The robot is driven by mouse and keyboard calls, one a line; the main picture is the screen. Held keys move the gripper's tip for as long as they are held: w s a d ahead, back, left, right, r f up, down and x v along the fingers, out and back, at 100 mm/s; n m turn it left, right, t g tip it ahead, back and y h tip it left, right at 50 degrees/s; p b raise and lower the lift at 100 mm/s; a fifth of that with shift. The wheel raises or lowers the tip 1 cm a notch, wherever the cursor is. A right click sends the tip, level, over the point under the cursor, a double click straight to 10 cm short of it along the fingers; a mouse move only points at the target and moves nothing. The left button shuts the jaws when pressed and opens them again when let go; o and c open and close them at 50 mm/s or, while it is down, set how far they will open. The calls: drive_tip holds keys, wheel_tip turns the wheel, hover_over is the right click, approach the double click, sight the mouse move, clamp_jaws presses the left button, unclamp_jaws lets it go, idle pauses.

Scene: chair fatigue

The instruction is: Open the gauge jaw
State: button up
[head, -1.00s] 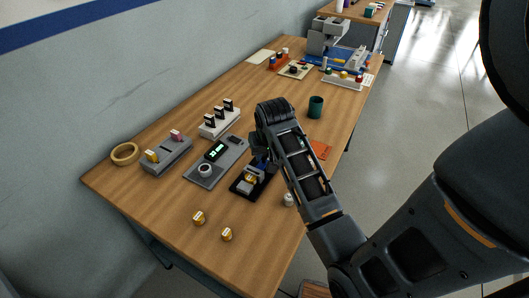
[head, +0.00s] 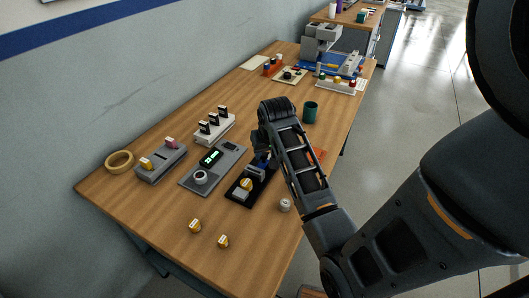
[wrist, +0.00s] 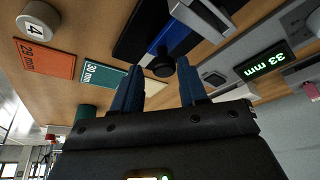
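The gauge (head: 240,192) is a black base with a blue strip, lying in the middle of the bench. A yellow-and-white piece (head: 246,184) is on it in the head view. In the wrist view the gauge (wrist: 133,35) shows its blue strip, a silver block (wrist: 201,17) and a round black knob (wrist: 160,64). My gripper (wrist: 166,72) is open, with its two blue fingers apart on either side of the knob. I cannot tell whether they touch it. In the head view my gripper (head: 263,157) is at the gauge's far end, and my arm hides part of it.
A grey unit (head: 213,168) beside the gauge has a green display, reading 33 mm in the wrist view (wrist: 265,64). Orange (wrist: 44,59) and teal (wrist: 101,74) cards lie nearby. A green cup (head: 310,112) stands behind. Two yellow pieces (head: 194,225) (head: 223,241) are in front.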

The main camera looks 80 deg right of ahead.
drive_tip(key=shift+o, duration=0.7)
drive_tip(key=shift+a, duration=0.1)
drive_tip(key=v, duration=0.7)
drive_tip(key=shift+r+b, duration=0.3)
drive_tip(key=shift+r, duration=0.1)
drive_tip(key=a+f+n, duration=0.1)
drive_tip(key=a, duration=0.2)
drive_tip(key=w+a+f+n+t, duration=0.1)
drive_tip(key=a+f, duration=0.1)
drive_tip(key=a, duration=0.1)
drive_tip(key=a+f+t+h, duration=0.1)
drive_tip(key=a+f, duration=0.1)
drive_tip(key=a, duration=0.1)
drive_tip(key=shift+w+a+f+n, duration=0.1)
drive_tip(key=shift+w+f+n, duration=0.1)
drive_tip(key=shift+n, duration=0.2)
drive_tip(key=a+n+t, duration=0.1)
drive_tip(key=a, duration=0.2)
drive_tip(key=s+a+n+t, duration=0.1)
drive_tip(key=a, duration=0.3)
drive_tip(key=s+a+f+n+t, duration=0.1)
drive_tip(key=a, duration=0.3)
drive_tip(key=shift+a, duration=0.15)
drive_tip(key=s+a+r+n+t+y, duration=0.5)
drive_tip(key=s+a+r+n+t, duration=0.1)
drive_tip(key=s+a+r, duration=0.7)
drive_tip(key=a+t+b, duration=0.1)
drive_tip(key=a, duration=0.1)
drive_tip(key=shift+a+r, duration=0.25)
drive_tip(key=shift+a, duration=0.1)
